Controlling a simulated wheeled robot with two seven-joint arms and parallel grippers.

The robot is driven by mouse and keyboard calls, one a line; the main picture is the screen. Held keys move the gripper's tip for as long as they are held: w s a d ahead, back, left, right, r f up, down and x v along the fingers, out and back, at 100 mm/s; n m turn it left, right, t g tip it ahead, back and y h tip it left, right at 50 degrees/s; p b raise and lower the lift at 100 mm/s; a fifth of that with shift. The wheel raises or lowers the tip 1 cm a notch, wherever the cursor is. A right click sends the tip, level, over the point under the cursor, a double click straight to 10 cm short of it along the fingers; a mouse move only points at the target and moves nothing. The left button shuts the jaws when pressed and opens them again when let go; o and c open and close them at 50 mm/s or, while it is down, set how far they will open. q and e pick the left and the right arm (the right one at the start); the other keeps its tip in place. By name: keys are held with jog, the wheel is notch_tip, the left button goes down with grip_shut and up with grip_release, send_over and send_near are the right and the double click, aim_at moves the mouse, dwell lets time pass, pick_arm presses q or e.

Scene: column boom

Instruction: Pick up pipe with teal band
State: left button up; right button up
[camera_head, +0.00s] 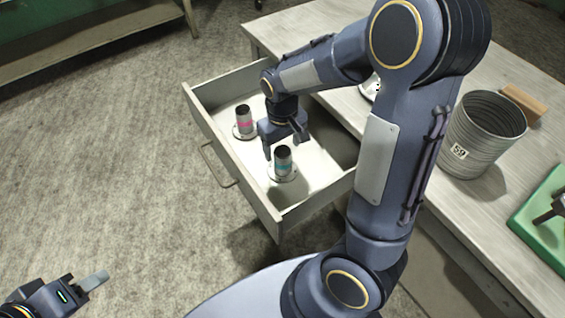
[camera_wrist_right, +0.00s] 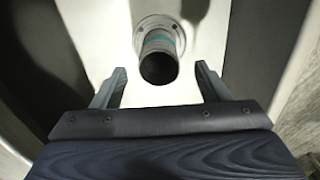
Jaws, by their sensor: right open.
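The pipe with the teal band (camera_head: 283,161) stands upright on a round flange in the open drawer. In the right wrist view the teal-banded pipe (camera_wrist_right: 158,60) is seen from above, its dark open end toward the camera. My right gripper (camera_head: 282,148) is over the drawer, close to this pipe. Its two fingers (camera_wrist_right: 160,88) are apart on either side of the pipe's near end, with nothing held. My left gripper (camera_head: 98,279) is low at the left, away from the drawer; only part of it shows.
A pipe with a pink band (camera_head: 244,122) stands in the same drawer, left of the teal one. The drawer walls (camera_head: 238,178) surround both pipes. A grey ribbed bucket (camera_head: 478,140) marked 59, a wooden block (camera_head: 524,101) and a green tray (camera_head: 545,235) are on the table.

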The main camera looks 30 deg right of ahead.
aim_at(283, 151)
jog(key=shift+d+f, duration=0.1)
jog(key=shift+f, duration=1.45)
jog(key=shift+r, duration=0.1)
grip_shut()
